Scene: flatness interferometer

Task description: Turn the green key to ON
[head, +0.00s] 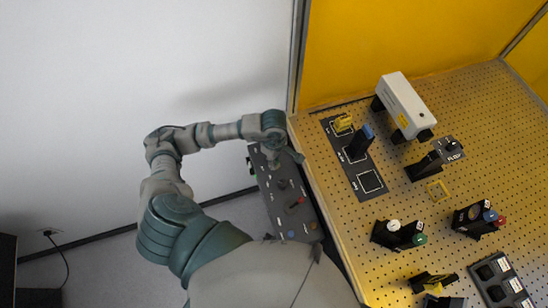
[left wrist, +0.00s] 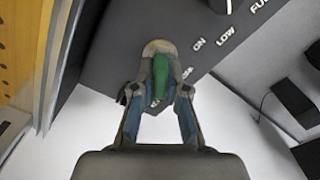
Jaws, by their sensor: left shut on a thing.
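The green key (left wrist: 161,72) sits on a round light base on the dark control panel (left wrist: 125,35) in the left wrist view. My left gripper (left wrist: 160,92) has its two fingers on either side of the key and is shut on it. The key's grip runs roughly up and down in that picture. The ON label (left wrist: 199,43) lies to its upper right. Smaller marks near the fingers are partly hidden or too blurred to read. In the head view my left gripper (head: 274,152) is over the far end of the panel (head: 278,205) and hides the key. My right gripper is not in view.
A LOW label (left wrist: 225,38) lies beyond ON. Other knobs, including a red one (head: 300,200), sit nearer on the panel. The perforated optics table (head: 400,175) with a white box (head: 404,105) and several mounts stands to the right.

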